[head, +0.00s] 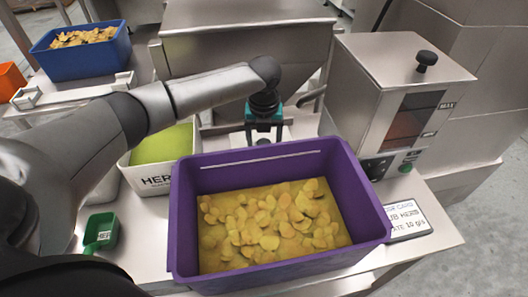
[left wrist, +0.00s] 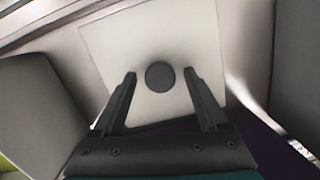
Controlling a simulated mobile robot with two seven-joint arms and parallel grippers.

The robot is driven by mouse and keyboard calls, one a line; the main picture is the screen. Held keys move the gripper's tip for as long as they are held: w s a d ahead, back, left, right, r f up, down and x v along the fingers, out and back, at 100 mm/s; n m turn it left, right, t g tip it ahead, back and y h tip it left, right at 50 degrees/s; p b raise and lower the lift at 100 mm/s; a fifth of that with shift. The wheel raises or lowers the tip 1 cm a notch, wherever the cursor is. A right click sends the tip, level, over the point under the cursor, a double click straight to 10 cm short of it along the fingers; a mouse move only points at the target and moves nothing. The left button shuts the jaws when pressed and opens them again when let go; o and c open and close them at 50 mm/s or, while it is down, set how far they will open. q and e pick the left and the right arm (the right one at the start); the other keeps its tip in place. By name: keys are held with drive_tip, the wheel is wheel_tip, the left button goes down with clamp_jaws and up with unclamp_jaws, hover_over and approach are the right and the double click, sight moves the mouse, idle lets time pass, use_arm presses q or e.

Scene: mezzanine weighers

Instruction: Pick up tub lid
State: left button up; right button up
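The tub lid (left wrist: 180,35) is a pale, flat square plate with a round black knob (left wrist: 160,76) in its middle, seen in the left wrist view. My left gripper (left wrist: 160,72) is open, with its two fingers apart on either side of the knob in that view. I cannot tell how far the fingertips are above the lid. In the head view my left gripper (head: 264,138) points down just behind the purple tub (head: 180,225). The lid is mostly hidden there by the gripper and the tub wall. My right gripper is in neither view.
The purple tub holds yellow chips. A white HERB tub (head: 157,182) with green contents stands to its left, near a green scoop (head: 101,231). A steel feeder (head: 395,95) with a black knob and a card (head: 407,220) are at right. A steel hopper (head: 245,45) stands behind.

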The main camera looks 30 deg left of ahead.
use_arm(q)
clamp_jaws()
idle(0.4)
drive_tip(key=shift+r, duration=0.1)
